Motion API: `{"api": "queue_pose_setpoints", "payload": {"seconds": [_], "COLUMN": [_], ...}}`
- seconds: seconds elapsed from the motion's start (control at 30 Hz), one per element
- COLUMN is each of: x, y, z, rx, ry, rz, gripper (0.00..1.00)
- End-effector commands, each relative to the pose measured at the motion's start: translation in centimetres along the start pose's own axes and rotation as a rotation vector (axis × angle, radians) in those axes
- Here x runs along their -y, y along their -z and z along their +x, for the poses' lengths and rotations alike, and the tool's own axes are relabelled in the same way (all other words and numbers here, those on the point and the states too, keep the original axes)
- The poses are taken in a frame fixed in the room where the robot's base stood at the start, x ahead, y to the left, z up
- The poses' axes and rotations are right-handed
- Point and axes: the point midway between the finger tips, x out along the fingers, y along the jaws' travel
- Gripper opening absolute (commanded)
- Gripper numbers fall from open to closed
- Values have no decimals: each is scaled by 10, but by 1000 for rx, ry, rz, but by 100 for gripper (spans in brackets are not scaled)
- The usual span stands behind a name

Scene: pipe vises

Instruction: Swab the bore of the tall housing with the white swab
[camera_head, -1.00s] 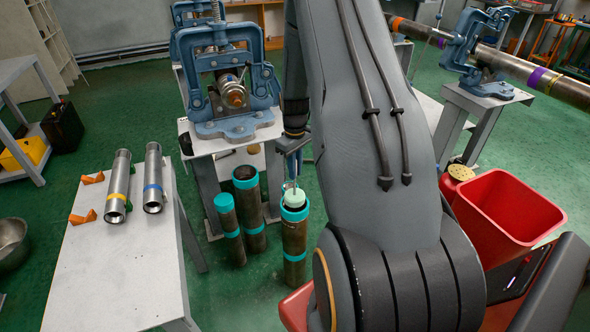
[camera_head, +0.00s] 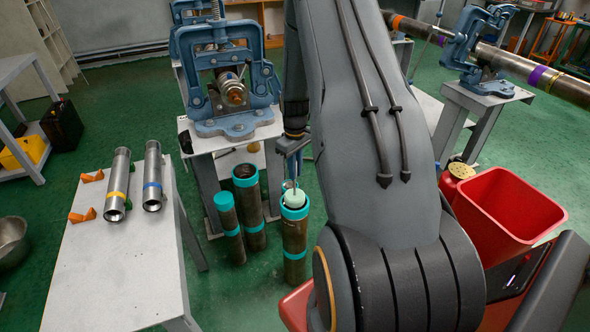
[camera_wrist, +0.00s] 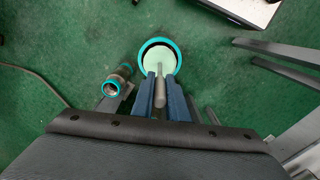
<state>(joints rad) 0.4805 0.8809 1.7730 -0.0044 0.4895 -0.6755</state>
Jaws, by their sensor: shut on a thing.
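The swab is a thin grey rod with a pale, greenish-white round head (camera_head: 295,199). My gripper (camera_wrist: 160,92) is shut on its rod and points down. The head also shows in the wrist view (camera_wrist: 155,55), inside the outline of a teal-rimmed mouth. That mouth belongs to the right one of three brown upright pipe housings on the floor (camera_head: 294,240). The swab head overlaps the mouth; how deep it sits I cannot tell. The middle housing (camera_head: 249,208) and the thinner left housing (camera_head: 231,232) stand beside it. My gripper (camera_head: 292,152) is partly hidden in the head view.
A white table (camera_head: 110,270) at left carries two steel cylinders (camera_head: 117,185) and orange wedges. A blue vise (camera_head: 228,95) on a grey stand is close behind the housings. A red bin (camera_head: 505,205) is at right. Green floor is free between table and housings.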

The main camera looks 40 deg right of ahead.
Motion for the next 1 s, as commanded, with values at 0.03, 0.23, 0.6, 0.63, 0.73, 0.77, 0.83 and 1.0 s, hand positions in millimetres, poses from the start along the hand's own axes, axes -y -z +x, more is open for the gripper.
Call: {"api": "queue_pose_setpoints", "payload": {"seconds": [0.03, 0.23, 0.6, 0.63, 0.73, 0.77, 0.83, 1.0], "x": [0, 0, 0, 0, 0, 0, 0, 0], "y": [0, 0, 0, 0, 0, 0, 0, 0], "z": [0, 0, 4, 4, 7, 7, 9, 13], "rx": [-1, -1, -1, 0, 0, 0, -1, -1], "ry": [0, -1, 0, 0, 0, 0, 0, -1], "rz": [0, 0, 0, 0, 0, 0, 0, 0], "gripper": [0, 0, 0, 0, 0, 0, 0, 0]}}
